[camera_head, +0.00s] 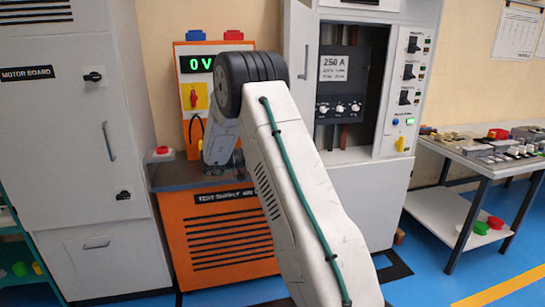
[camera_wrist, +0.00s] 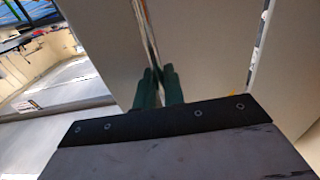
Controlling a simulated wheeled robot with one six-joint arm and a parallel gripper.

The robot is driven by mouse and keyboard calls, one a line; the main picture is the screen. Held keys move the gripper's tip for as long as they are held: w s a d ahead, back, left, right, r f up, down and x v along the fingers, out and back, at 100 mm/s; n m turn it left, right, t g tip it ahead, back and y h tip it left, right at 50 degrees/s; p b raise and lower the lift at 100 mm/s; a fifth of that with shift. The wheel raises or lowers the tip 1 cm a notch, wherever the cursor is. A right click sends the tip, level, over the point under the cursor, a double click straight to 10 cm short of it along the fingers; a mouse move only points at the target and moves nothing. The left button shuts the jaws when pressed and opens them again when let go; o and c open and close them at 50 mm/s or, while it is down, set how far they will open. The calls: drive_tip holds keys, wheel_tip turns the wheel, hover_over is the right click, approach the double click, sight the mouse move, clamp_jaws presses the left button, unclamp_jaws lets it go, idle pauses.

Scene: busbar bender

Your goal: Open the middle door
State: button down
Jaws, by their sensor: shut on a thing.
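In the wrist view, my gripper (camera_wrist: 158,88) has its two dark green fingers close together at the lower end of a narrow, shiny upright bar (camera_wrist: 147,30). It looks like a handle in front of a pale panel (camera_wrist: 205,50), and the fingers are shut on it. I cannot tell from the views which door this panel is. In the head view, my arm hides the gripper. The right cabinet has a pale door (camera_head: 300,75) with a grey handle (camera_head: 306,48), standing beside an open compartment (camera_head: 350,95) with a 250 A unit inside.
The motor board cabinet (camera_head: 50,130) stands at the left, its doors shut. An orange test supply (camera_head: 215,235) is behind my arm, with a 0 V display panel above it. A table (camera_head: 455,155) with small parts stands at the right. Blue floor shows at the lower right.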

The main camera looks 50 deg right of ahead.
drive_tip(key=shift+d+r, duration=0.15)
drive_tip(key=shift+d, duration=0.05)
drive_tip(key=c, duration=1.6)
unclamp_jaws()
drive_tip(key=shift+d, duration=0.2)
drive_tip(key=shift+c, duration=0.2)
drive_tip(key=v, duration=0.8)
drive_tip(key=shift+s+a, duration=0.1)
